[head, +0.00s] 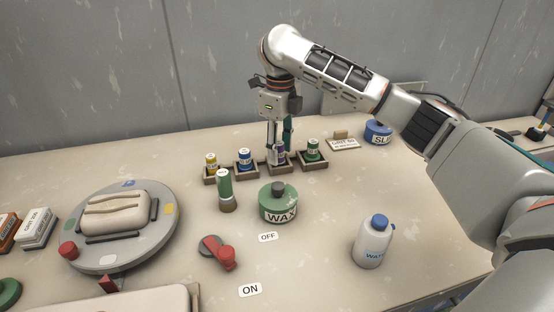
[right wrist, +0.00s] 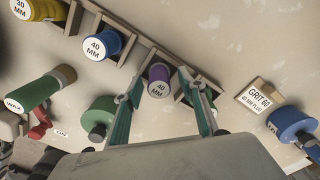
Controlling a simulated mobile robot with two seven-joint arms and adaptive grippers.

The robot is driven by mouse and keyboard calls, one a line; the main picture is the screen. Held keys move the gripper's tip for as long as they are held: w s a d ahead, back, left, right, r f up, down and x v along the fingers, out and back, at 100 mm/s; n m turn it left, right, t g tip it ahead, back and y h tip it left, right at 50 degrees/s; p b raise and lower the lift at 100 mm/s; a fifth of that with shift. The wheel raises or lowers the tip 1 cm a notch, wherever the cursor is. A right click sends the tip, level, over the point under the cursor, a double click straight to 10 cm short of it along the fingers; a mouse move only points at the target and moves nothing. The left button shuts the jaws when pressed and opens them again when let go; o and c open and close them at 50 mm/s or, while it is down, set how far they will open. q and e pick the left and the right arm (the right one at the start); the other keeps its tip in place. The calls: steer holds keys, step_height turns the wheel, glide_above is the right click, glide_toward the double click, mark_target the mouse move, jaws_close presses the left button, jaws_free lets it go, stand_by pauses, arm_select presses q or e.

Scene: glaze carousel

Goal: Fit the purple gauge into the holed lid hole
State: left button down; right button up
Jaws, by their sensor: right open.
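The purple gauge (head: 281,150) stands in a wooden holder in the row at the back of the table, partly hidden by my gripper. I cannot pick out a lid with a visible hole. My left gripper is not in view.
Yellow (head: 211,161), blue (head: 244,158) and green (head: 313,149) gauges stand in neighbouring holders. In front are a green-and-brown cylinder (head: 225,190), a WAX pot (head: 278,206), a red lever (head: 225,256) and a white bottle (head: 372,245). A round turntable (head: 164,222) stands left.

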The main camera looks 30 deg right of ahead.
steer(key=shift+r, duration=0.15)
steer(key=c, duration=1)
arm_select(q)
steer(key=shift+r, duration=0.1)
arm_select(e)
jaws_close()
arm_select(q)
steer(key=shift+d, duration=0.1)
